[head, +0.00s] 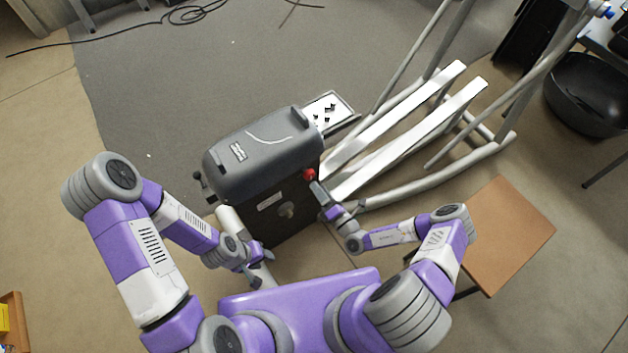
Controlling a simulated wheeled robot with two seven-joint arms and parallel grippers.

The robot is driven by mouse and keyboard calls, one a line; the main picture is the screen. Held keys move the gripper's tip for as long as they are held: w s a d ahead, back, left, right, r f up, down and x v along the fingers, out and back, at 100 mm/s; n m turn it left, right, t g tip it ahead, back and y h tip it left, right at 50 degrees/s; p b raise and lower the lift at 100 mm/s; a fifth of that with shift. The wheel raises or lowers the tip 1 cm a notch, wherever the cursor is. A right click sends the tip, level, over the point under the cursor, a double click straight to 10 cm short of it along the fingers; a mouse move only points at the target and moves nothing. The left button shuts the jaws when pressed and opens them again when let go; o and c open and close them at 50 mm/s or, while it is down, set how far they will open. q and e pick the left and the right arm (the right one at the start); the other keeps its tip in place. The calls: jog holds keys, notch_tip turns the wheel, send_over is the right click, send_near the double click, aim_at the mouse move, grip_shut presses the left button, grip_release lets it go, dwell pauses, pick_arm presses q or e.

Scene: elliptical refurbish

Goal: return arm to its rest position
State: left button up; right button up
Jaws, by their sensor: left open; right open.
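My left arm comes in from the left, with its elbow raised. Its gripper (264,267) is open and empty, low in front of the dark housing (285,205) of the elliptical machine. My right arm bends in from the right and reaches toward the machine. Its gripper (317,187) is open, with its tips close to a red knob (309,174) on the right side of the housing. I cannot tell whether the tips touch the knob. The housing has a grey top cover (262,145).
White rails (400,125) of the elliptical stretch to the upper right. A tray (322,112) with small dark parts stands behind the housing. A brown-topped stool (510,230) is close to my right elbow. A black bin (590,95) stands far right. The grey mat at upper left is mostly clear.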

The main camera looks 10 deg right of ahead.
jog(key=shift+s+d, duration=0.2)
jog(key=shift+s, duration=0.35)
jog(key=s+a+r+n+g+y, duration=0.2)
jog(key=s+a+n+g+y, duration=0.6)
jog(key=s+a+n+g, duration=0.8)
jog(key=s+d+f+n+g+h, duration=0.3)
jog(key=s+d+n+g+h, duration=0.4)
jog(key=n, duration=0.9)
jog(key=w+d+r+n+t+h, duration=0.2)
jog(key=w+d+n+t+h, duration=0.2)
jog(key=n, duration=0.5)
jog(key=shift+w+d+r+n+t, duration=0.25)
jog(key=shift+w+d+n+t, duration=0.25)
jog(key=shift+d+t, duration=0.45)
